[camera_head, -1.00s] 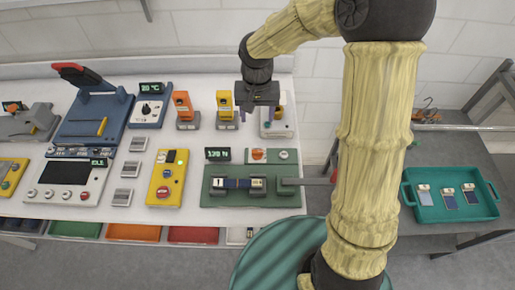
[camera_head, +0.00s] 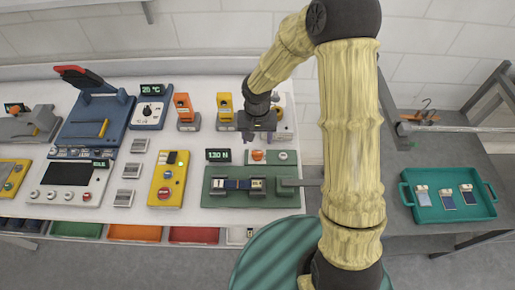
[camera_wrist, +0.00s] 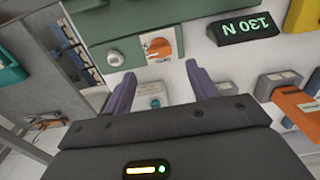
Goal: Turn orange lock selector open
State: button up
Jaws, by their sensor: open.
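An orange round selector (camera_head: 258,156) sits on a white plate at the back edge of the green fixture (camera_head: 215,198). In the wrist view the orange selector (camera_wrist: 158,47) shows a pale mark on its face and lies beyond my fingertips. My gripper (camera_head: 258,135) is just behind the selector in the head view, pointing down. In the wrist view its two purple fingers (camera_wrist: 158,80) are spread apart, with nothing between them. They are apart from the selector, and a white box with a teal button (camera_wrist: 154,102) shows between them, below.
A grey round knob (camera_head: 282,156) is beside the selector, and a force display (camera_head: 218,155) is on its other side. Orange (camera_head: 183,105) and yellow (camera_head: 225,105) upright devices stand at the back left. A teal tray (camera_head: 452,214) is at the right.

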aim_at(257, 152)
notch_tip(257, 152, down, 8)
jog(key=shift+r+p, duration=0.2)
jog(key=shift+p, duration=0.25)
jog(key=shift+c, duration=0.2)
jog(key=c, duration=0.9)
